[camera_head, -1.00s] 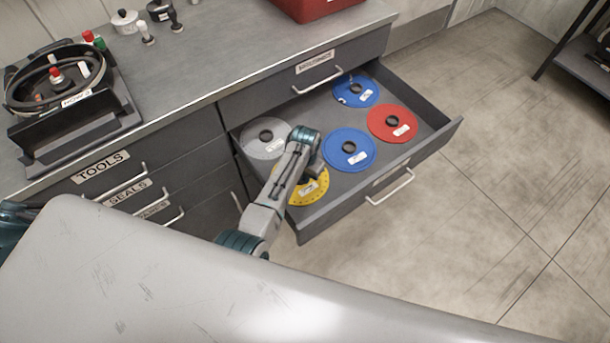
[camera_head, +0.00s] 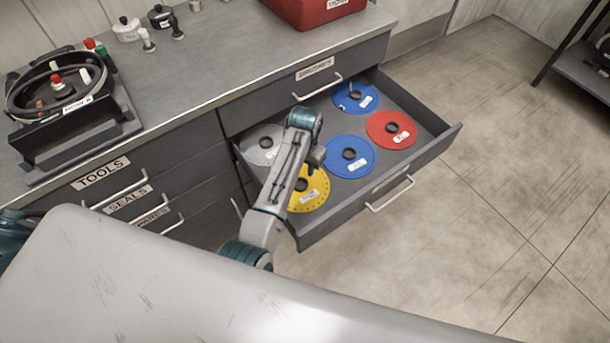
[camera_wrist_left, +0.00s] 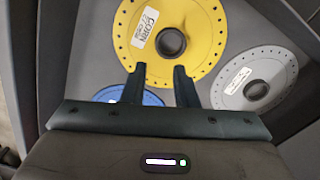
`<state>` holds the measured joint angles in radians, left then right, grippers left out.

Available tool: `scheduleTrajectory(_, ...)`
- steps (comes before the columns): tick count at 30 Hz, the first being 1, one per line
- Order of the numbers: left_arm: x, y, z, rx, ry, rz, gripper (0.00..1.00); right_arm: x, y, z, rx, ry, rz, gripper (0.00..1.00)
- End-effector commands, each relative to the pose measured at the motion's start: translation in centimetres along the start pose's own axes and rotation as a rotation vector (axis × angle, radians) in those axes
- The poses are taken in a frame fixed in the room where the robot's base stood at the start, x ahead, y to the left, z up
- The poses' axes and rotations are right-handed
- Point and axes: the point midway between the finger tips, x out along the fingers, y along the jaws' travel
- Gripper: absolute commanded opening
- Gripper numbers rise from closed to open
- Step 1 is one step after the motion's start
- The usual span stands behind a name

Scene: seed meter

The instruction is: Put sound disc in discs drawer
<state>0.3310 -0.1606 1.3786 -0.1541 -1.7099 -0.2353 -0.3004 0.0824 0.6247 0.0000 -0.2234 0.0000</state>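The open discs drawer (camera_head: 437,155) holds several seed discs lying flat. A yellow disc (camera_head: 309,196) is at the near left, and the left wrist view shows it labelled CORN (camera_wrist_left: 203,28). A grey disc (camera_head: 262,147), two blue discs (camera_head: 347,169) (camera_head: 368,101) and a red disc (camera_head: 378,137) lie around it. My left gripper (camera_head: 318,160) is over the drawer, partly hidden by its own arm. In the left wrist view its two fingers (camera_wrist_left: 159,72) are apart and empty above the yellow disc's edge. Which disc is sound cannot be told. My right gripper is not in view.
A seed meter housing (camera_head: 75,130) in a black stand sits on the counter (camera_head: 195,65), with small knobs (camera_head: 148,40) behind it. A red box (camera_head: 290,10) stands at the back. Closed drawers labelled TOOLS (camera_head: 101,172) and SEALS are at the left.

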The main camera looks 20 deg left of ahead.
Motion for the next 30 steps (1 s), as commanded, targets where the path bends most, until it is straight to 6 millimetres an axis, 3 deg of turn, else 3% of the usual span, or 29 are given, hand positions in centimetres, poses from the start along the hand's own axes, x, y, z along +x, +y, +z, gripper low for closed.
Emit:
scheduleTrajectory(3,-1.6,0.0,-0.1,0.0,0.003,0.0,0.26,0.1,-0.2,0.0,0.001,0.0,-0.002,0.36)
scheduleTrajectory(8,-2.5,0.0,0.0,0.0,0.001,0.001,0.26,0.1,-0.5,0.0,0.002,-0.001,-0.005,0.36)
scheduleTrajectory(30,-2.6,0.0,0.0,0.0,0.0,0.0,0.26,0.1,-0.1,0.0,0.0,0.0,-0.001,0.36)
